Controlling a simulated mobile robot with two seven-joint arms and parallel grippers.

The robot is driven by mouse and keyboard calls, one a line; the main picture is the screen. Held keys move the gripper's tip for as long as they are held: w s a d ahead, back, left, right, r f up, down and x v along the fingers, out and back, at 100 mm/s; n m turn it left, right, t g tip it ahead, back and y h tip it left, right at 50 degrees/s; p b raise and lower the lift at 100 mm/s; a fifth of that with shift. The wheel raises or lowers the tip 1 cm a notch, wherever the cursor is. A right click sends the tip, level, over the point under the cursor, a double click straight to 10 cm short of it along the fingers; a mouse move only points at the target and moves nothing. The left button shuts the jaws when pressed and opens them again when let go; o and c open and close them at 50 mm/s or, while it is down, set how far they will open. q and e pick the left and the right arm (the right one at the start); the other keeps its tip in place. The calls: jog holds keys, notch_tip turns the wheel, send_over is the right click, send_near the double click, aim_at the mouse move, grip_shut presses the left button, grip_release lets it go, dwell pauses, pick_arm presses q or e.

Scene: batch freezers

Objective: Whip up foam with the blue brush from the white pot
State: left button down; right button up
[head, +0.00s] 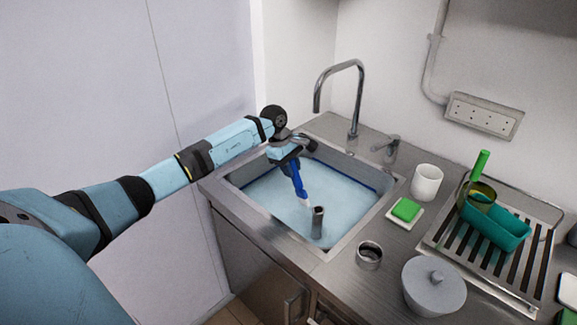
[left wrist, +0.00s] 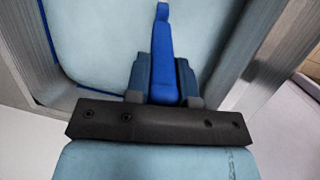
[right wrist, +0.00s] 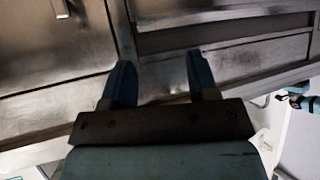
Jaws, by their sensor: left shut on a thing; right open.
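My left gripper (head: 288,158) is over the sink and shut on the blue brush (head: 298,185), which points down toward the water with its pale bristle end low. In the left wrist view the brush (left wrist: 162,50) sits between the two fingers. I cannot tell whether the bristles touch the water. The sink (head: 340,236) holds pale blue water (head: 275,205); no clear foam shows. A white pot (head: 426,182) stands on the counter right of the sink, upright. My right gripper (right wrist: 162,85) is open and empty, in front of the metal cabinet fronts.
A grey standpipe (head: 317,222) rises in the sink, and a tap (head: 354,100) arches behind it. A green sponge (head: 405,209) on a white dish, a metal ring (head: 369,255) and a lidded grey pot (head: 433,287) stand to the right. A drying rack (head: 440,243) holds a teal tub (head: 495,228).

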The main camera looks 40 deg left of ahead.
aim_at(295, 186)
pick_arm(q)
jog(key=shift+b+x, duration=1)
jog(key=shift+x, duration=0.55)
jog(key=shift+w+d+f+b, duration=0.1)
jog(key=shift+f+b, duration=0.3)
jog(key=shift+f, duration=0.15)
jog(key=shift+d+f+b, duration=0.15)
jog(key=shift+f+b, duration=0.15)
jog(key=shift+f, duration=0.1)
